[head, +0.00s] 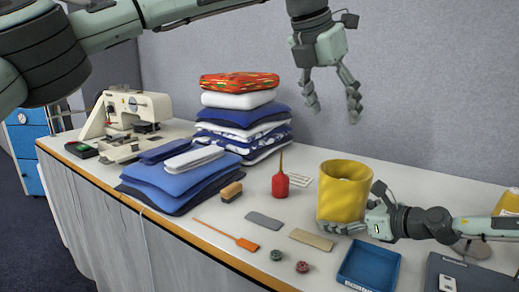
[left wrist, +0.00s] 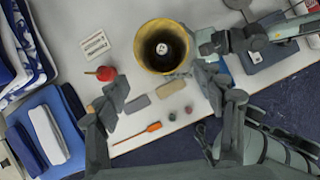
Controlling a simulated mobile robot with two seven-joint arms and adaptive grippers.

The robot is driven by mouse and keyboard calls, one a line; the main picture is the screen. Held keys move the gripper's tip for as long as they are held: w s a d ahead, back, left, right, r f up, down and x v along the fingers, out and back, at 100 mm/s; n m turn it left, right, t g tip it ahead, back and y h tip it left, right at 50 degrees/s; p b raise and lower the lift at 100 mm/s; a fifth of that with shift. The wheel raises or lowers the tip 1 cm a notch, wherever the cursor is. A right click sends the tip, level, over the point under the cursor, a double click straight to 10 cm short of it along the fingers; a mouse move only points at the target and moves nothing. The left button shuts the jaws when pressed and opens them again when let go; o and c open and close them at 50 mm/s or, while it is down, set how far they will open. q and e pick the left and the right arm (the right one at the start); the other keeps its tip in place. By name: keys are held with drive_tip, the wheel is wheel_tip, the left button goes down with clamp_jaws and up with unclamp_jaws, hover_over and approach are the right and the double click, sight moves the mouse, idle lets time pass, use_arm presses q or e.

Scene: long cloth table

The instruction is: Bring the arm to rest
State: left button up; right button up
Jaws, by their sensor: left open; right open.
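My left gripper (head: 333,112) hangs open and empty in the air, high above the back of the table, its fingers pointing down. In the left wrist view its two fingers (left wrist: 160,92) are spread, with nothing between them but the table far below. My right gripper (head: 364,210) is open, low at the right side of a yellow ribbed pot (head: 344,188). One finger overlaps the pot's lower front; I cannot tell whether it touches. In the left wrist view the pot (left wrist: 147,48) is seen from above, upright, with something small and pale inside.
Folded cloth stacks (head: 240,115) and a sewing machine (head: 127,118) stand on the left. A red bottle with a spout (head: 280,185), a brush (head: 231,191), an orange tool (head: 226,234), flat pieces and small spools lie mid-table. A blue tray (head: 369,265) is front right.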

drive_tip(key=shift+s+d+r, duration=0.1)
use_arm(q)
drive_tip(key=shift+x, duration=1.1)
